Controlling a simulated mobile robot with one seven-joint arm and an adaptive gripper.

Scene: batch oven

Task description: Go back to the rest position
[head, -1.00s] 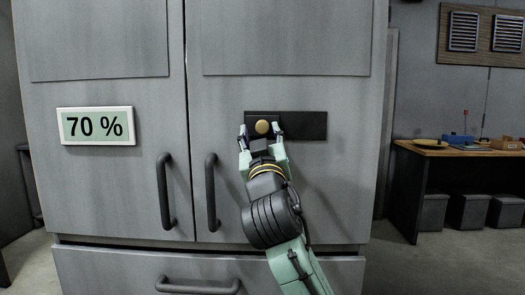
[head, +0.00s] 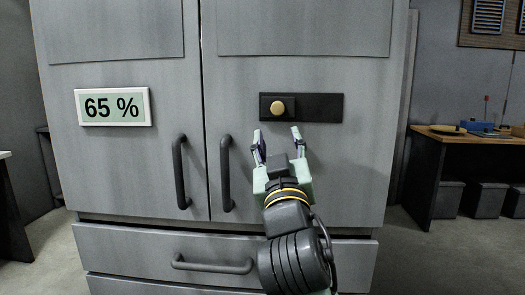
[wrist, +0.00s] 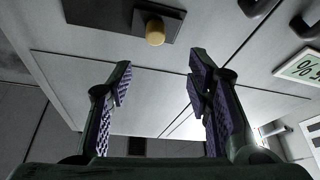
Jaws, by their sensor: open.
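My gripper (head: 277,139) is open and empty in the head view, in front of the oven's right door. It is just below a brass-coloured knob (head: 277,107) on a black panel (head: 318,107) and apart from it. In the wrist view the two fingers of my gripper (wrist: 157,88) stand wide apart, and the knob (wrist: 155,32) shows beyond them near the top. The display (head: 112,107) on the left door reads 65 %. Part of the display also shows at the right of the wrist view (wrist: 300,68).
The grey oven (head: 235,75) fills the middle, with two dark vertical door handles (head: 180,172) and a drawer handle (head: 212,266) below. A wooden-topped workbench (head: 465,137) with small items stands at the right, dark bins (head: 487,200) under it. Bare floor (head: 405,262) shows at right.

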